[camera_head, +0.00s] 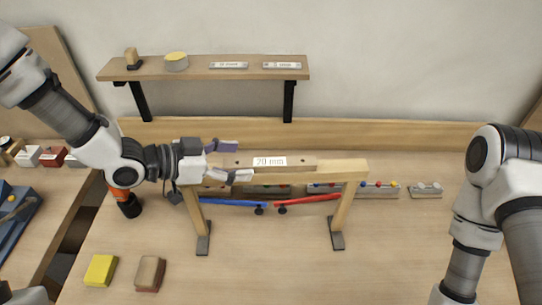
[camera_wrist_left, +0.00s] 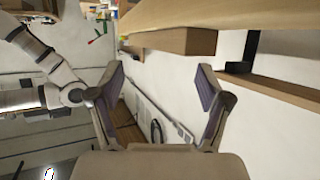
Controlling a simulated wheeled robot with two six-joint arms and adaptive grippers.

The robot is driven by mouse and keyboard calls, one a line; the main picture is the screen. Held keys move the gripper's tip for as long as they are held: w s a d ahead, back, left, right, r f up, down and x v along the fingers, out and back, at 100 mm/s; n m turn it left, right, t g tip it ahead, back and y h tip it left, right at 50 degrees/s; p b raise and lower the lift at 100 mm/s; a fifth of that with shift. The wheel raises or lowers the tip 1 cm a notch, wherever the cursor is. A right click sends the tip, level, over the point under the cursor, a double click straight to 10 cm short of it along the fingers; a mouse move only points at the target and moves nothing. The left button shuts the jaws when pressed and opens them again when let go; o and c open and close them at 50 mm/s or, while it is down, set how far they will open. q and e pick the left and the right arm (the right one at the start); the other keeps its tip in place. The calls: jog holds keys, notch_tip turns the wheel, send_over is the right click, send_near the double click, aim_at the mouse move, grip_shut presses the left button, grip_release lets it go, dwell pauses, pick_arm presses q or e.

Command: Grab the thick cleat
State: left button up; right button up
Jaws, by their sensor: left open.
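A long wooden bar labelled "20 mm", which I take for the thick cleat (camera_head: 302,163), lies along the top of a wooden stand (camera_head: 350,168) in the head view. My left gripper (camera_head: 230,161) is open at its left end. In that picture one finger is above the bar's end and one below; I cannot tell how far the fingers reach along it. In the left wrist view the open fingers (camera_wrist_left: 160,92) have nothing gripped between them. A wooden bar end shows above them there, but I cannot tell which piece it is. My right gripper is out of view.
A wall shelf (camera_head: 210,74) with small blocks and labelled plates is behind. Blue (camera_head: 235,203) and red (camera_head: 305,201) bars are under the stand's top. A yellow block (camera_head: 100,270) and a brown block (camera_head: 149,273) lie front left. The front middle of the table is clear.

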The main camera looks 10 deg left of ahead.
aim_at(267, 162)
pick_arm(q)
jog(key=shift+w+d+f, duration=0.15)
jog(key=shift+d, duration=0.2)
jog(key=shift+w+d+f, duration=0.1)
jog(key=shift+d, duration=0.25)
jog(key=p+x, duration=0.2)
jog(key=x, duration=0.2)
jog(key=shift+w+d+f, duration=0.1)
jog(key=shift+d, duration=0.2)
jog(key=shift+w+d+f, duration=0.1)
jog(key=shift+d+f, duration=0.05)
jog(key=shift+d, duration=0.2)
jog(key=shift+a, duration=0.2)
jog(key=c, duration=0.9)
grip_shut()
